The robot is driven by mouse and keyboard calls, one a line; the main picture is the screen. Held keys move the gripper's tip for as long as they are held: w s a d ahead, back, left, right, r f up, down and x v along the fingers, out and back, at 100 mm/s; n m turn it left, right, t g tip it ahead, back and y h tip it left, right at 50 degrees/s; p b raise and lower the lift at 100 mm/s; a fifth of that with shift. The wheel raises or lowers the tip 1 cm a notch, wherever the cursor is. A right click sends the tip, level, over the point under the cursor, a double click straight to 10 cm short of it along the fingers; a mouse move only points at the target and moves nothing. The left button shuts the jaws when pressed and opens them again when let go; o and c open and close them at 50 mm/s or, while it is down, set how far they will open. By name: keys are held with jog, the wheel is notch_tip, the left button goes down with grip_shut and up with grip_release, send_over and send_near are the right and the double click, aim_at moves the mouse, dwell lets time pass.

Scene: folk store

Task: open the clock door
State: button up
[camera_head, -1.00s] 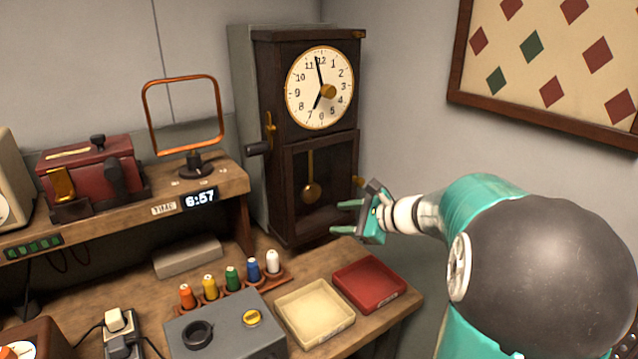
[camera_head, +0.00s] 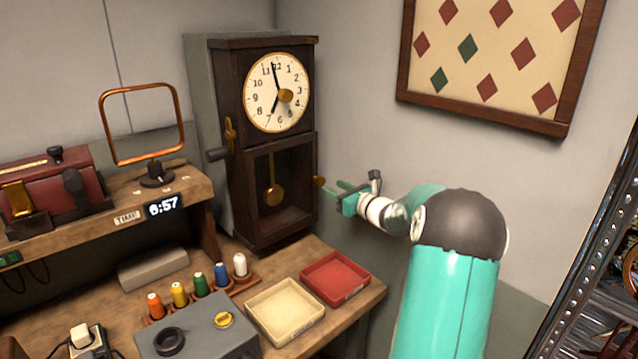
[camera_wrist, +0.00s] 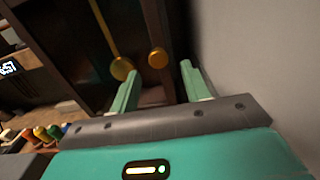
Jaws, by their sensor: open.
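The tall dark wooden clock (camera_head: 222,120) stands against the wall in the head view, its white dial (camera_head: 277,92) above a lower door (camera_head: 282,180). The door looks shut, with the pendulum (camera_head: 273,192) showing behind it. A small brass knob (camera_head: 320,182) sticks out at the door's right edge. My gripper (camera_head: 340,193) is open and empty, just right of the knob and pointing left at it. In the wrist view the knob (camera_wrist: 158,58) lies ahead of my gripper (camera_wrist: 160,84), between the line of the two fingers and beyond their tips. The pendulum bob (camera_wrist: 122,68) is to its left.
Below the clock are a red tray (camera_head: 335,297), a cream tray (camera_head: 262,310) and several thread spools (camera_head: 200,284) on the wooden bench. A grey wall is close on the right of my gripper. A metal shelf (camera_head: 585,260) stands at far right.

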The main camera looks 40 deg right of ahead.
aim_at(322, 182)
jog(key=w, duration=0.6)
jog(key=shift+w+a, duration=0.2)
jog(key=shift+w, duration=0.15)
grip_shut()
